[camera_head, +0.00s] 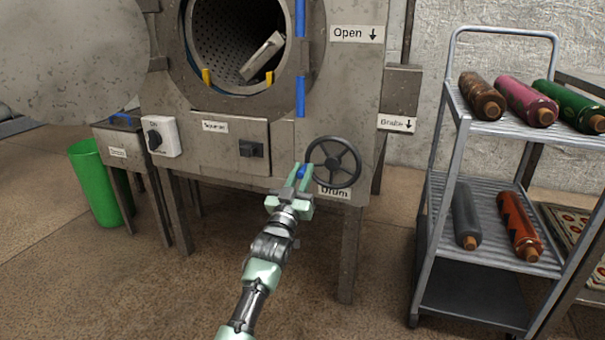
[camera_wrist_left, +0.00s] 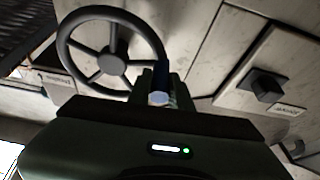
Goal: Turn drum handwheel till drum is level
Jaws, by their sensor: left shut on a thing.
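The drum handwheel (camera_head: 333,162) is a dark spoked wheel on the lower right of the machine front, above a label reading "Drum" (camera_head: 334,192). My left gripper (camera_head: 302,173) is at the wheel's left edge, shut on its blue handle. In the left wrist view the handwheel (camera_wrist_left: 112,55) stands ahead, and the blue handle (camera_wrist_left: 161,76) sits between the fingers at the wheel's rim. The drum (camera_head: 238,40) is seen through the round open door, with a perforated wall and a pale paddle (camera_head: 262,56) slanting inside. My right gripper is not in view.
A switch box (camera_head: 161,137) and a black knob (camera_head: 251,149) are on the machine front. A "Brake" label (camera_head: 396,123) is to the right. A green bin (camera_head: 95,182) stands left. The floor in front is clear.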

